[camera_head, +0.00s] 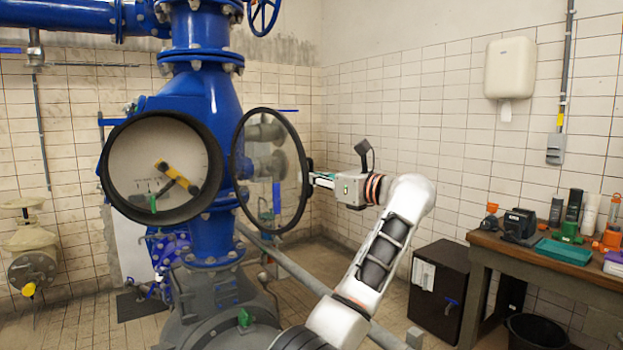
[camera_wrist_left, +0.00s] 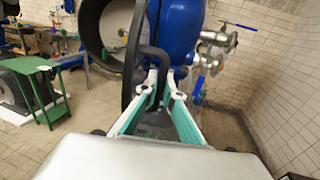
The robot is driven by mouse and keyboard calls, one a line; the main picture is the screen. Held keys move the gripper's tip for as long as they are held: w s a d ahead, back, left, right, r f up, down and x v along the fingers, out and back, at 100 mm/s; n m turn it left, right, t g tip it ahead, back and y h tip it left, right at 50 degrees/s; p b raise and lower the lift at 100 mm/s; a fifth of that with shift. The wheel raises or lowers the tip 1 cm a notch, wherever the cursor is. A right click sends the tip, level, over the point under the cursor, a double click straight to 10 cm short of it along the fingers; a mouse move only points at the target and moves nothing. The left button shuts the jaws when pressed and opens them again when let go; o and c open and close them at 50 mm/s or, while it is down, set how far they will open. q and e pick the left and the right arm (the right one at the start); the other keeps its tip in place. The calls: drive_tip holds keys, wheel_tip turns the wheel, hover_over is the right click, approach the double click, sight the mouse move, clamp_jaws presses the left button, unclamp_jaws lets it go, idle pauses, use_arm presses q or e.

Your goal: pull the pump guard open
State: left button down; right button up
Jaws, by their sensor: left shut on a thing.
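The pump guard is a round clear cover with a black rim (camera_head: 236,150), hinged beside the round dark-rimmed housing (camera_head: 112,150) on the blue pump. It stands swung out from the housing, with a clear gap to the housing's mouth on the far side. My left gripper (camera_head: 314,179) is at the guard's right edge, shut on its handle. In the left wrist view, the dark bent handle (camera_wrist_left: 160,60) runs down between my green-padded fingers (camera_wrist_left: 156,105), beside the guard's rim (camera_wrist_left: 134,50). The exact grip contact is partly hidden. My right gripper is not in view.
Inside the housing are a yellow lever (camera_head: 176,177) and a small green part. A grey slanted pipe (camera_head: 285,262) runs below the guard. A black cabinet (camera_head: 440,287) and a wooden workbench (camera_head: 540,262) stand at the right. Floor between pump and cabinet is partly free.

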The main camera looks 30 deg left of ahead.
use_arm(q)
drive_tip(key=c, duration=2.5)
unclamp_jaws()
drive_tip(key=shift+d, duration=0.1)
drive_tip(key=d, duration=0.3)
drive_tip(key=s+d, duration=0.1)
drive_tip(key=d, duration=0.3)
drive_tip(key=shift+s+d, duration=0.15)
drive_tip(key=shift+s, duration=0.05)
